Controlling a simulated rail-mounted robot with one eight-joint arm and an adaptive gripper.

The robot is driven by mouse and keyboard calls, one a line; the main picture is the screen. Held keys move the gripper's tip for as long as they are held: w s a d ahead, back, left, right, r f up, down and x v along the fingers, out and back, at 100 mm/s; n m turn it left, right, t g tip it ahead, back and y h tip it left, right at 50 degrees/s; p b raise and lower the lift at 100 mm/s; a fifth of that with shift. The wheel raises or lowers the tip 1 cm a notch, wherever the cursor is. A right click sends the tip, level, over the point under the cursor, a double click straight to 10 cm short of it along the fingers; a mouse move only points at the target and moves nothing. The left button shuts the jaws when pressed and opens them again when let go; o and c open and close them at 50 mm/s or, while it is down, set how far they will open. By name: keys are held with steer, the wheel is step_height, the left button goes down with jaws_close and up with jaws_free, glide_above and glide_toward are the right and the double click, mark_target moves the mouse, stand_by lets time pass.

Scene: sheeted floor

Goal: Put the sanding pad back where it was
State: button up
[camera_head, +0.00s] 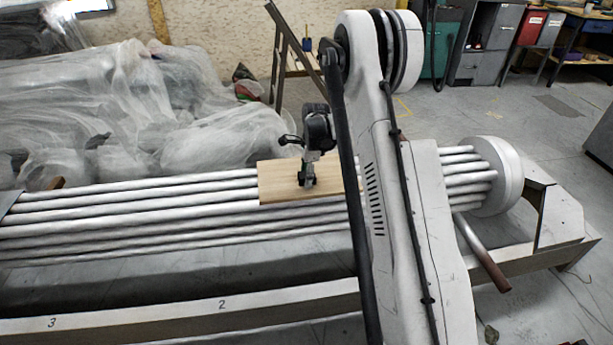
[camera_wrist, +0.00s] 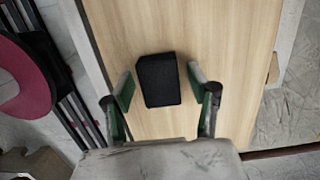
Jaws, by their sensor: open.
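The sanding pad (camera_wrist: 158,80) is a small black block lying on a light wooden board (camera_wrist: 235,45) in the wrist view. My gripper (camera_wrist: 161,82) is open, with one green-and-grey finger on each side of the pad and a visible gap on both sides. In the head view the board (camera_head: 276,182) lies across the white pipes, and my gripper (camera_head: 307,181) points down over it. I cannot make out the pad apart from the dark gripper there.
White pipes (camera_head: 130,202) run in a row along a metal frame (camera_head: 200,312). Plastic-wrapped bulk (camera_head: 110,110) stands behind them on the left. A dark red round object (camera_wrist: 22,78) lies left of the board. Open floor (camera_head: 475,115) shows at the back right.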

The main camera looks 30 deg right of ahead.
step_height(320, 180, up, 11)
steer(key=d+p, duration=0.1)
steer(key=p, duration=0.2)
steer(key=s+a+r+n+t, duration=0.1)
steer(key=s+a+r+n, duration=0.25)
steer(key=r, duration=0.35)
steer(key=s+a+r+n+t+h, duration=0.1)
steer(key=s+a+r+n, duration=0.2)
steer(key=s+a+r, duration=0.25)
steer(key=s+a+r+n+t, duration=0.1)
steer(key=s+a+r+n, duration=0.25)
steer(key=r, duration=0.45)
steer(key=s+a+n+t, duration=0.2)
steer(key=s+a+n, duration=0.2)
steer(key=s, duration=0.7)
steer(key=s+a+n+t, duration=0.1)
steer(key=s+a+n, duration=0.4)
steer(key=s, duration=0.7)
steer(key=r+n, duration=0.1)
steer(key=n, duration=0.1)
steer(key=shift+n+t, duration=0.4)
steer(key=shift+a, duration=0.1)
step_height(320, 180, up, 8)
steer(key=p, duration=0.8)
